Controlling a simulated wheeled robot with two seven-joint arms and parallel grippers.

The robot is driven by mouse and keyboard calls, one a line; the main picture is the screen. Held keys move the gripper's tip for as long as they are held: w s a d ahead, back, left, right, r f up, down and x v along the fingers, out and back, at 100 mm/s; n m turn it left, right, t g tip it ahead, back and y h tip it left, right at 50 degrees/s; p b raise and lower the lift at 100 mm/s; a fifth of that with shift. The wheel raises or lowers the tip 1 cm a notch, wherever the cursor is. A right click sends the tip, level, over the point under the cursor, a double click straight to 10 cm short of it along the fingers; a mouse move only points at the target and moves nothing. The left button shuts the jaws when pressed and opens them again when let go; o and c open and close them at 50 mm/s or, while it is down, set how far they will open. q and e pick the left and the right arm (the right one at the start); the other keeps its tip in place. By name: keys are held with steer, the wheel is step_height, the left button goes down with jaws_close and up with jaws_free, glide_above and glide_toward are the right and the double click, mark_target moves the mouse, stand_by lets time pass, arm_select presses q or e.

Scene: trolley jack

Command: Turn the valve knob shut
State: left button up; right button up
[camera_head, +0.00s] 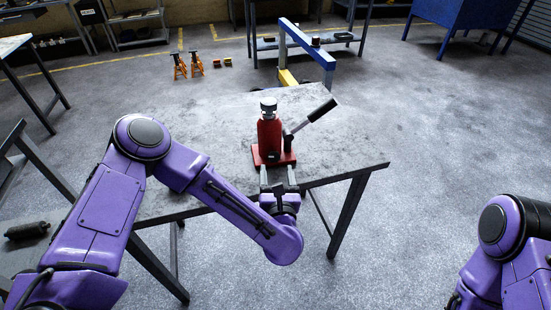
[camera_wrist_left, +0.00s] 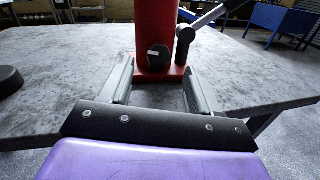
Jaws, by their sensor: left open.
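A red bottle jack (camera_head: 269,137) stands upright on a grey table (camera_head: 215,140), with a black lever handle (camera_head: 322,110) slanting up to its right. In the left wrist view the jack's red body (camera_wrist_left: 157,30) rises ahead, and a round black valve knob (camera_wrist_left: 158,58) with a small light mark sits low on its front. My left gripper (camera_head: 279,178) is in front of the jack's base. Its two fingers (camera_wrist_left: 158,88) are open and spread to either side of the knob's line, with nothing between them. Whether the fingertips overlap the knob in depth I cannot tell. My right gripper is out of view.
Part of a dark round object (camera_wrist_left: 9,80) shows at the left wrist view's left edge. Orange jack stands (camera_head: 188,66) and a blue crane frame (camera_head: 306,45) stand on the floor behind. The tabletop beside the jack is mostly clear.

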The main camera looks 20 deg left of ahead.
mark_target(275, 158)
arm_select(q)
steer(key=p+x, duration=0.1)
steer(key=x, duration=0.4)
steer(key=shift+w+a, duration=0.15)
steer(key=shift+w, duration=0.2)
steer(key=c, duration=1)
steer(key=shift+c, duration=0.2)
